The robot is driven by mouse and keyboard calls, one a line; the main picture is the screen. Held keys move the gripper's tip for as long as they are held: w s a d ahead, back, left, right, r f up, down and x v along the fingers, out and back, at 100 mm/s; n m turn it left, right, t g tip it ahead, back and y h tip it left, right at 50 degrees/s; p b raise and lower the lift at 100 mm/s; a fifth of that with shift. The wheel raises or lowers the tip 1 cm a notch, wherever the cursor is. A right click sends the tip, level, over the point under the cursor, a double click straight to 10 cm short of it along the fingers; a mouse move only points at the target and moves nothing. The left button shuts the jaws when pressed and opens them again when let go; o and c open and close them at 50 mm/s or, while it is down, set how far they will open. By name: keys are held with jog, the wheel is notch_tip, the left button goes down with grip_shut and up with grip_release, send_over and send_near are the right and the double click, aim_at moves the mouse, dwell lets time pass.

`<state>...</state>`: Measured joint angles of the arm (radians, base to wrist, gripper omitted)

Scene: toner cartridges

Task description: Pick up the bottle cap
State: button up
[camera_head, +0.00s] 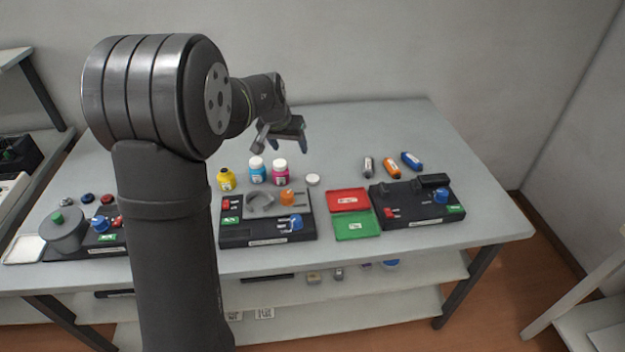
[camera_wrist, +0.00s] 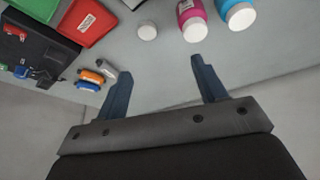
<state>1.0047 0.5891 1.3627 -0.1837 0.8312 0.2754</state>
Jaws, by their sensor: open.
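A loose white bottle cap (camera_head: 312,180) lies flat on the grey table, just right of the magenta bottle. It also shows in the wrist view (camera_wrist: 147,31), near the top, beyond the fingertips and between their lines. My gripper (camera_head: 288,146) is open and empty, held above the back part of the table, behind the bottles. In the wrist view its two blue fingers (camera_wrist: 160,66) stand wide apart with bare table between them. A magenta bottle (camera_head: 280,172) and a cyan bottle (camera_head: 257,170) stand upright with white caps on. A yellow bottle (camera_head: 226,180) with a dark top stands left of them.
Red (camera_head: 349,201) and green (camera_head: 355,225) trays lie front right of the cap. A black station (camera_head: 267,232) stands in front of the bottles, another (camera_head: 418,212) at right. Grey (camera_head: 368,167), orange (camera_head: 392,168) and blue (camera_head: 411,161) cartridges lie behind it. The table's back is clear.

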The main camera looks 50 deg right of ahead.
jog(key=s+d+m, duration=0.1)
jog(key=s+m, duration=0.1)
send_over(312, 178)
jog(key=a, duration=0.3)
notch_tip(312, 178, down, 12)
jog(key=shift+d+r, duration=0.1)
jog(key=shift+d, duration=0.05)
jog(key=shift+s+x, duration=0.15)
jog(key=shift+x, duration=1.15)
jog(key=shift+s+x, duration=0.15)
jog(key=shift+x, duration=1.2)
jog(key=shift+d, duration=0.15)
jog(key=shift+c, duration=0.2)
jog(key=c, duration=1)
